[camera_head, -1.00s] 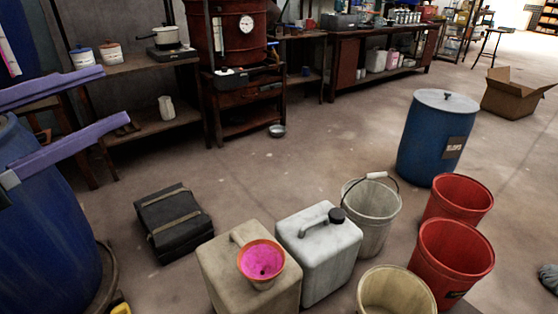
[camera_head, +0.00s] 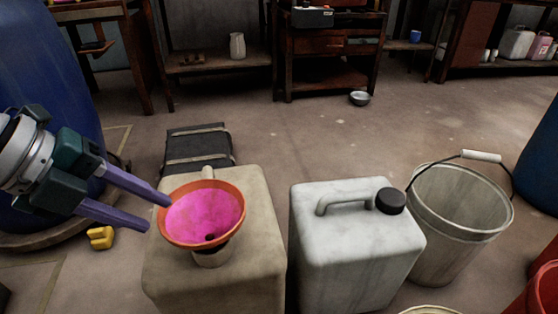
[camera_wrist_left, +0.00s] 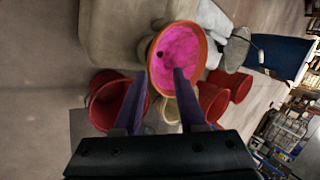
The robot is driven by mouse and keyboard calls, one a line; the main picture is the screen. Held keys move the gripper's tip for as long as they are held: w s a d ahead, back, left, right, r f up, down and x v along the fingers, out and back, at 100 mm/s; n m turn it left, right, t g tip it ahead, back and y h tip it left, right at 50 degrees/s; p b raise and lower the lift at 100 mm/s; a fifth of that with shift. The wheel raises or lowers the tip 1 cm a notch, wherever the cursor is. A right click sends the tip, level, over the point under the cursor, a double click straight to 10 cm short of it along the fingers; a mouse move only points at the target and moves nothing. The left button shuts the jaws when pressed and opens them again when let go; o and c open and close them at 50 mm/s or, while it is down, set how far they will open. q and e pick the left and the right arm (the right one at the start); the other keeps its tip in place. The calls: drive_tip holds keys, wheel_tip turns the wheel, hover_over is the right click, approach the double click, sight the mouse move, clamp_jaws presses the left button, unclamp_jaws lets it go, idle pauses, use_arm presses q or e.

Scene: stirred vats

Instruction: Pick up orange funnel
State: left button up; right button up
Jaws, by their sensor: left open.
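The orange funnel (camera_head: 233,228) with a bright pink inside sits on top of the beige jerrycan (camera_head: 185,287), its spout end at the can's top. My left gripper (camera_head: 159,213) is open and empty, just left of the funnel in the head view. One finger's tip is close to the funnel's left rim; whether it touches I cannot tell. In the left wrist view the funnel (camera_wrist_left: 190,45) lies ahead of the purple fingers (camera_wrist_left: 158,82), with the right finger's tip overlapping its pink inside. My right gripper is not in view.
A white jerrycan (camera_head: 350,255) with a black cap stands right of the beige one, beside a grey bucket (camera_head: 460,215). A black case (camera_head: 198,150) lies behind. A blue barrel (camera_head: 50,90) stands at left. The floor behind the cans is mostly clear.

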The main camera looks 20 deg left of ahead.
sight(182, 233)
use_arm(q)
drive_tip(key=b+x, duration=0.2)
drive_tip(key=x, duration=0.1)
drive_tip(key=shift+s+f, duration=0.2)
drive_tip(key=shift+f, duration=0.15)
drive_tip(key=b+x, duration=0.1)
drive_tip(key=x, duration=0.1)
drive_tip(key=b+x, duration=0.1)
drive_tip(key=b, duration=0.1)
drive_tip(key=shift+s+d+f, duration=0.2)
drive_tip(key=shift+f, duration=0.3)
drive_tip(key=shift+w+d+f, duration=0.15)
drive_tip(key=shift+f, duration=0.05)
drive_tip(key=shift+w+r, duration=0.1)
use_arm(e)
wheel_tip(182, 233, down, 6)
use_arm(q)
drive_tip(key=shift+c, duration=0.4)
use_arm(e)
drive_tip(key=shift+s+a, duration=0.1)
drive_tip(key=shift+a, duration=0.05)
use_arm(q)
clamp_jaws()
